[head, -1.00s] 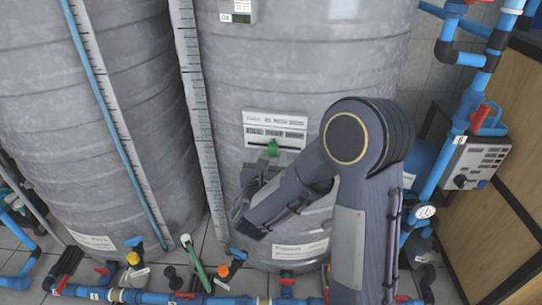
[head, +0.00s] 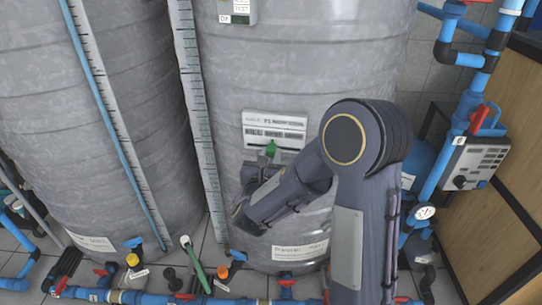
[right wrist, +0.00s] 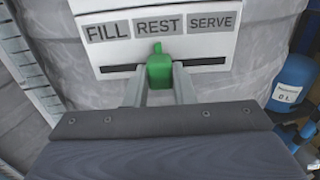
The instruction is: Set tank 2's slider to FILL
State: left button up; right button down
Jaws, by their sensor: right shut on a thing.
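Tank 2's slider is a green knob (right wrist: 160,68) in a dark horizontal slot. It sits under the middle label, REST, between FILL on the left and SERVE on the right. The white label panel (head: 274,130) is on the front of the right grey tank; the green knob (head: 271,149) shows at its lower edge. My right gripper (right wrist: 159,78) is shut on the knob, with one finger on each side. In the head view my right gripper (head: 268,163) is partly hidden by its own wrist. My left gripper is not in view.
Another grey tank (head: 95,110) stands to the left, with measuring strips between. Blue pipes with valves run along the floor and up the right side. A grey control box (head: 476,162) and blue vessel (right wrist: 291,84) are at the right.

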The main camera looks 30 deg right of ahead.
jog(key=w+a, duration=0.3)
jog(key=shift+w+a+b, duration=0.1)
jog(key=shift+a+b, duration=0.2)
jog(key=shift+a, duration=0.05)
jog(key=shift+w+a, duration=0.2)
jog(key=shift+a, duration=0.05)
jog(key=c, duration=1.2)
grip_release()
jog(key=shift+w+a, duration=0.1)
send_near(252, 145)
jog(key=shift+p+v, duration=0.35)
jog(key=shift+v, duration=0.45)
